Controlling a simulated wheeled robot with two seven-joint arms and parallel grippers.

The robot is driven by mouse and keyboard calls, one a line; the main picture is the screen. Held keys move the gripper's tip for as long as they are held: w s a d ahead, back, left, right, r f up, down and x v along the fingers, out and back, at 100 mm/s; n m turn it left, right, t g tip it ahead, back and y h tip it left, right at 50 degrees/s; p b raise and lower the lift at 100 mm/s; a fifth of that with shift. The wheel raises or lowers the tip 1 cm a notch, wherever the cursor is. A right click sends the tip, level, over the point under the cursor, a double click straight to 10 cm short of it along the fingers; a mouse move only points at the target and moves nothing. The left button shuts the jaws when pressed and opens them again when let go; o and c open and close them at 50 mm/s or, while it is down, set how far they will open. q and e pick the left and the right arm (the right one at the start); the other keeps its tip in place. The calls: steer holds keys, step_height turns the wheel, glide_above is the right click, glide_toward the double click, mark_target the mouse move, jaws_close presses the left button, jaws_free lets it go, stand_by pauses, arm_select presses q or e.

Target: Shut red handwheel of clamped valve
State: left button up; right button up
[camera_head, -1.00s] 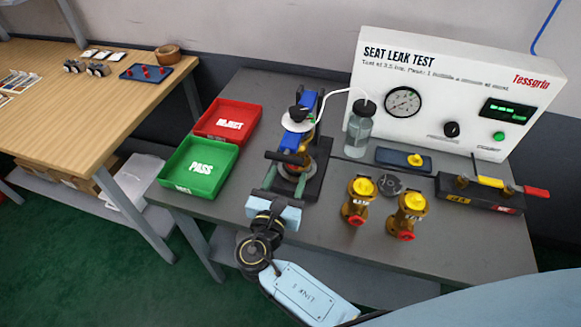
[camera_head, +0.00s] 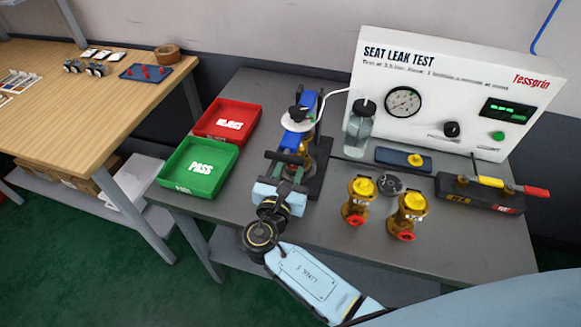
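The clamped valve stands in a dark fixture (camera_head: 318,180) with blue clamp parts (camera_head: 304,104) near the middle of the bench. Some of its brass body (camera_head: 323,147) shows behind my gripper. Its red handwheel is hidden, apparently behind my gripper. My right gripper (camera_head: 287,160) reaches in from the front at the valve's near side. Its dark fingers overlap the lower part of the valve in the picture. I cannot tell whether they touch or grip the handwheel. My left gripper is not in view.
Two loose brass valves (camera_head: 358,201) (camera_head: 408,215) with yellow caps and red handwheels stand to the right. A water bottle (camera_head: 361,122) stands behind, with a white tube to the clamp. Green PASS (camera_head: 198,168) and red REJECT (camera_head: 226,123) trays lie left. The test panel (camera_head: 450,80) is at the back.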

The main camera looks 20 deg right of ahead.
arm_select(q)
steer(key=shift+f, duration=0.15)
arm_select(e)
steer(key=shift+m, duration=0.3)
steer(key=shift+f+m+b, duration=0.1)
steer(key=shift+m+b, duration=0.4)
steer(key=shift+m, duration=0.4)
steer(key=m+b, duration=0.1)
steer(key=m, duration=0.2)
steer(key=shift+m+b, duration=0.35)
steer(key=shift+m, duration=0.35)
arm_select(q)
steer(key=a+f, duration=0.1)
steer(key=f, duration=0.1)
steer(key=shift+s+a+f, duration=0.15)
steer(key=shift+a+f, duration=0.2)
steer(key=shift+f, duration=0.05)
arm_select(e)
steer(key=o, duration=1)
steer(key=shift+c, duration=0.2)
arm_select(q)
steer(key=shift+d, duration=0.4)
